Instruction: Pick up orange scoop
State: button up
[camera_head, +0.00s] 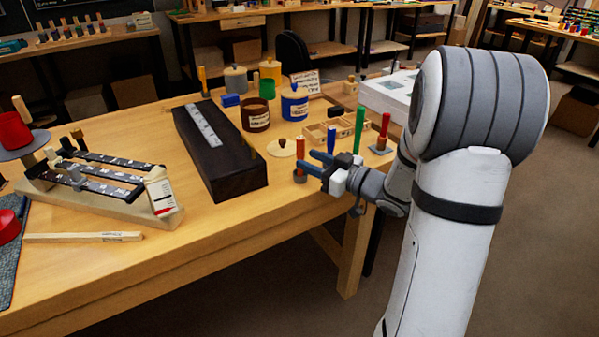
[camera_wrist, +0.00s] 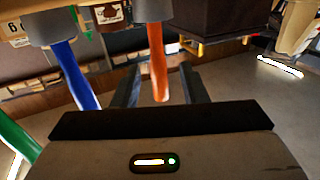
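The orange scoop (camera_head: 300,148) stands with its orange handle up and its grey end down near the bench's right edge. In the wrist view its orange handle (camera_wrist: 157,55) points down the picture from a grey end at the top. My gripper (camera_head: 308,161) is open beside it, its two fingers reaching toward the handle. In the wrist view the handle shows between the two spread fingers (camera_wrist: 160,72), with gaps on both sides and no grip on it. Its depth between the fingers is hard to judge.
A blue-handled (camera_head: 331,138), a green-handled (camera_head: 359,127) and a red-handled scoop (camera_head: 384,130) stand close by to the right. A wooden lid (camera_head: 281,149) lies left of the orange scoop. A long dark box (camera_head: 222,160) is farther left.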

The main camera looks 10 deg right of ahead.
aim_at(303, 156)
jog(key=shift+x, duration=2)
jog(key=shift+c, duration=0.6)
jog(key=shift+d, duration=0.1)
grip_shut()
